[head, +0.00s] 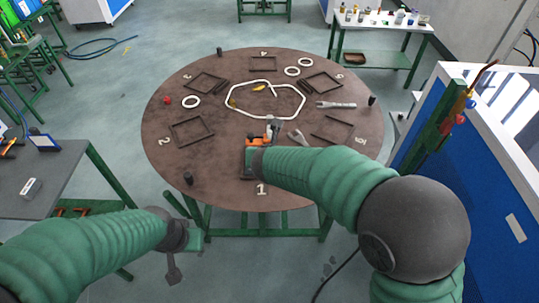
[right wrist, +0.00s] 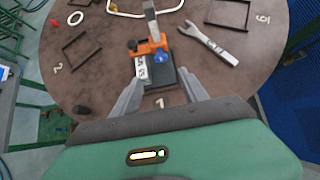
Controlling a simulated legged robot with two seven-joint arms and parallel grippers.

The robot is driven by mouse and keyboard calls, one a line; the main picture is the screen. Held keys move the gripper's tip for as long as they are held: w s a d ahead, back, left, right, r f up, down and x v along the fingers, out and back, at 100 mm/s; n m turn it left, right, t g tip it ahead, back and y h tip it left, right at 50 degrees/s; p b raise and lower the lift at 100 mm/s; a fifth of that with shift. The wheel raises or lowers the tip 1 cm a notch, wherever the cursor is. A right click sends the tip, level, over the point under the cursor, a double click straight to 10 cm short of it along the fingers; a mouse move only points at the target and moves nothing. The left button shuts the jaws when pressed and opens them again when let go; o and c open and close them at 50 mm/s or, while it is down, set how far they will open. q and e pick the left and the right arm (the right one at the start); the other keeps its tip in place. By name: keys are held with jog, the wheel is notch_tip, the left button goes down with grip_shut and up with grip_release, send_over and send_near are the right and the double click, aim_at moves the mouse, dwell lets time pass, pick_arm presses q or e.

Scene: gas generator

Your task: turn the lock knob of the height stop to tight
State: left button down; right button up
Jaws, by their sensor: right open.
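The height stop (right wrist: 152,47) stands on the round table near the number 1. It has an orange clamp, a pale upright, a white scale with dark marks and a dark base plate. A small blue knob (right wrist: 161,56) shows below the orange clamp in the right wrist view. The height stop also shows in the head view (head: 258,141), partly hidden by my right arm. My right gripper (right wrist: 160,80) is open, its fingers apart on the near side of the height stop, with nothing held. My left gripper (head: 178,244) is off the table at the lower left; its finger state is unclear.
The round brown table (head: 215,160) carries several square frames, white rings (head: 191,102), a white bent loop (head: 232,109) and wrenches (head: 336,105). A black peg (head: 188,178) stands near the left front edge. A blue cabinet (head: 490,190) is at the right.

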jog(key=x, duration=1.4)
jog(key=shift+w+f+p, duration=0.1)
jog(key=shift+p, duration=0.25)
jog(key=shift+w+f, duration=0.1)
jog(key=shift+w, duration=0.1)
jog(key=shift+s+d, duration=0.1)
jog(key=shift+s+r, duration=0.2)
jog(key=shift+r, duration=0.05)
jog(key=c, duration=0.5)
pick_arm(q)
jog(key=shift+w+d+r, duration=0.1)
jog(key=shift+d+r, duration=0.05)
jog(key=shift+r, duration=0.05)
pick_arm(e)
jog(key=shift+f, duration=0.1)
grip_shut()
